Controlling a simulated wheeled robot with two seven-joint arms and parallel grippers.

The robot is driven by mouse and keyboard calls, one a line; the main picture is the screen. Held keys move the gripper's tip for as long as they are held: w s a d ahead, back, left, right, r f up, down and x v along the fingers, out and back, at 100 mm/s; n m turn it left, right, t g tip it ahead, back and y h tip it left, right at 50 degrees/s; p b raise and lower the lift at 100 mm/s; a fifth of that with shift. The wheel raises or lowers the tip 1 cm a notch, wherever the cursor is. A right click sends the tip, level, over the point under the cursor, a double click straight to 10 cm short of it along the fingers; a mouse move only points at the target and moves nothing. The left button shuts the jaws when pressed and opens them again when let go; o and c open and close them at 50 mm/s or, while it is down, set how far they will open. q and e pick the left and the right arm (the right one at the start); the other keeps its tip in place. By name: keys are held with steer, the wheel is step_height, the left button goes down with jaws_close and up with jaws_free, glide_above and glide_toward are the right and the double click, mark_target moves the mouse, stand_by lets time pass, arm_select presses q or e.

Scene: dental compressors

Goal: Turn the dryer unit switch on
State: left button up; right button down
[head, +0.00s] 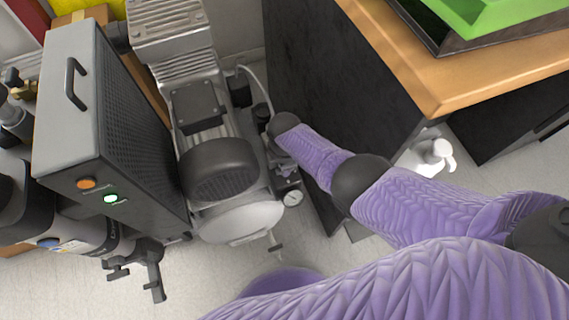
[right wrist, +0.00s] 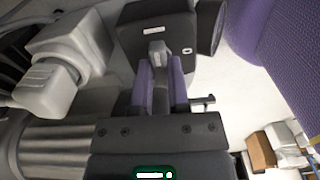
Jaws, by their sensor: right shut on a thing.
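The grey cabinet (head: 70,115) with a black handle stands at the left of the head view. Its front carries an orange round button (head: 86,183) and a green lit switch (head: 110,198). My right gripper (right wrist: 160,75) is shut on a small grey knob (right wrist: 157,48), which sits between its purple fingers in front of a dark box (right wrist: 180,40) with a white label. In the head view my right arm reaches to the right side of the compressor (head: 205,150), and the gripper is mostly hidden there. My left gripper does not show.
A wooden-topped dark bench (head: 425,85) stands right of the compressor, with a green tray (head: 490,15) on it. A pressure gauge (head: 292,198) sits low on the compressor's right side. Pale floor shows at the front.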

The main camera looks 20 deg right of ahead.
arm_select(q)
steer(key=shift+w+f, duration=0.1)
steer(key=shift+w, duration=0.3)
arm_select(e)
steer(key=shift+n, duration=0.4)
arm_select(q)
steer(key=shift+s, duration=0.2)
arm_select(e)
steer(key=c, duration=0.6)
jaws_free()
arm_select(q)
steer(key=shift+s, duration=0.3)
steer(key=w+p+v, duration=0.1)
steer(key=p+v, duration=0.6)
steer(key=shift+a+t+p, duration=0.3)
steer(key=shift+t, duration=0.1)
arm_select(e)
step_height(320, 180, up, 10)
steer(key=shift+f, duration=0.1)
